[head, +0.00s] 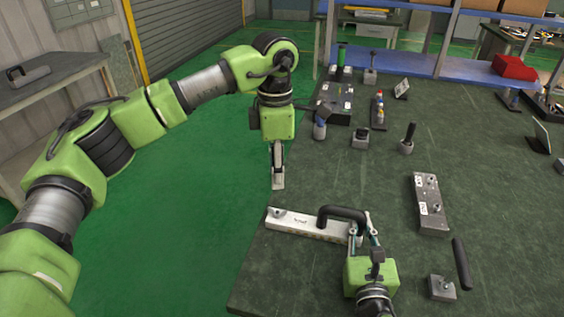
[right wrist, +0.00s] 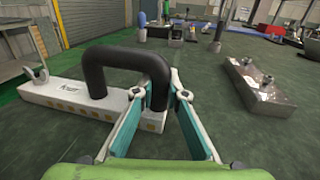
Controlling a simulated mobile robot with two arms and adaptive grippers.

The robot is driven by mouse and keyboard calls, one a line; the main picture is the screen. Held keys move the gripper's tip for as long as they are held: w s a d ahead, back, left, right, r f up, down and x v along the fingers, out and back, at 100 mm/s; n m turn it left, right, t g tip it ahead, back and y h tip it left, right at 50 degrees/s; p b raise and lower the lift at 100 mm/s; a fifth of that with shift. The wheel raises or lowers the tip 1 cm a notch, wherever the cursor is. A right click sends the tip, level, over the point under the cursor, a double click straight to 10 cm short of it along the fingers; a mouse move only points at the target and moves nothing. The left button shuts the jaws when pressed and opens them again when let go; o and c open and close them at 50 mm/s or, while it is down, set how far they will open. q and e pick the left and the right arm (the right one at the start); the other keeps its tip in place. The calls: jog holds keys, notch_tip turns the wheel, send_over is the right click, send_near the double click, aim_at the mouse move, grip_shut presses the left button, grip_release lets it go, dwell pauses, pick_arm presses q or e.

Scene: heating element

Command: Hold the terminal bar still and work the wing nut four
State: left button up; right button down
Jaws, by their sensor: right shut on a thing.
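A long pale metal bar (head: 290,224) with a label and a black arched handle (head: 342,213) lies near the table's front left edge. I take it to be the terminal bar. It also shows in the right wrist view (right wrist: 60,100), with a small upright fitting (right wrist: 41,76) at its left end; whether that is a wing nut is unclear. My right gripper (head: 362,226) is shut on the right leg of the black handle (right wrist: 100,60). My left gripper (head: 278,186) hangs pointing down behind the bar's left end, apart from it; its fingers are seen edge-on.
A metal block (head: 431,205) with small fittings lies to the right of my right gripper. A small block (head: 441,288) and a black rod (head: 461,264) are at the front right. Tools and holders (head: 360,137) stand farther back. Green floor is open left of the table.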

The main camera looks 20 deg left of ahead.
jog(key=c, duration=2)
grip_release()
jog(key=shift+o, duration=0.2)
